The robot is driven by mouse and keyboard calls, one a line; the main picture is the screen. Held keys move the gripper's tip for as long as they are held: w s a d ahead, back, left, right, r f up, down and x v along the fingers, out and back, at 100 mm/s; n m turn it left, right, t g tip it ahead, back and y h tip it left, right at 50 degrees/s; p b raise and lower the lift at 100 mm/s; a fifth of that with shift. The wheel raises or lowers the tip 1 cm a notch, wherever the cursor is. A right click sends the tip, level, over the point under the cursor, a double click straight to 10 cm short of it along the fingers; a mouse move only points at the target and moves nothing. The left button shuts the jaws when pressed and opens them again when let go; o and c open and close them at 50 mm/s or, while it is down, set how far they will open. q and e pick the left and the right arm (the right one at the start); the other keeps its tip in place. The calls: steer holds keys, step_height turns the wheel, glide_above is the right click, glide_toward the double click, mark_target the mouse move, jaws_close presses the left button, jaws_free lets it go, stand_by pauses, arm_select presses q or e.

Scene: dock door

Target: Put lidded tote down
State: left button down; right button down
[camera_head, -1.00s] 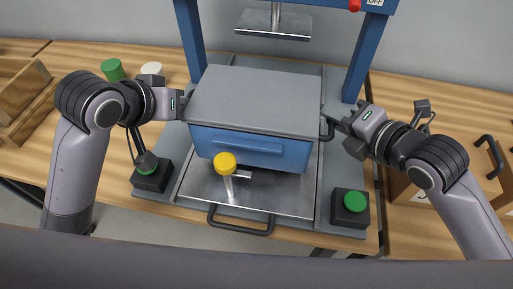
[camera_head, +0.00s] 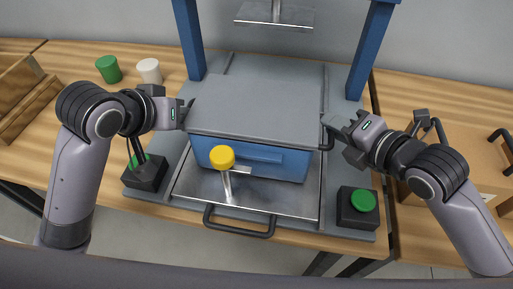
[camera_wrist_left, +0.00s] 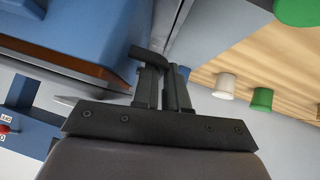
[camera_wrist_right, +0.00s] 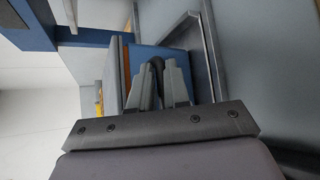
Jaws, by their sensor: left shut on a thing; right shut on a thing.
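The lidded tote (camera_head: 265,163) is a blue box with a flat grey lid (camera_head: 255,105), and it looks about level. It is over the metal tray (camera_head: 270,204) under the press frame; I cannot tell whether its bottom touches. My left gripper (camera_head: 186,112) is shut on the tote's left handle, whose dark bar shows in the left wrist view (camera_wrist_left: 150,56). My right gripper (camera_head: 331,128) is shut on the right handle, a dark bar in the right wrist view (camera_wrist_right: 157,65). The tote's underside is hidden.
A clamp with a yellow knob (camera_head: 221,157) stands close before the tote's front. Blue posts (camera_head: 371,50) flank the back, with a press plate (camera_head: 274,16) above. Green buttons (camera_head: 363,201) sit at both front corners. Cups (camera_head: 149,70), a wooden tray (camera_head: 22,98) and a box (camera_head: 455,160) lie aside.

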arm_select(q)
steer(key=c, duration=1.2)
jaws_free()
steer(key=shift+d, duration=0.15)
arm_select(e)
steer(key=c, duration=1.1)
jaws_free()
steer(key=shift+a, duration=0.15)
arm_select(q)
steer(key=shift+o, duration=0.2)
steer(key=shift+s, duration=0.1)
steer(key=v, duration=0.7)
arm_select(e)
steer(key=v, duration=0.7)
steer(key=shift+s+d, duration=0.2)
steer(key=shift+s, duration=0.1)
arm_select(q)
steer(key=shift+s+r, duration=0.1)
arm_select(e)
steer(key=shift+r, duration=0.1)
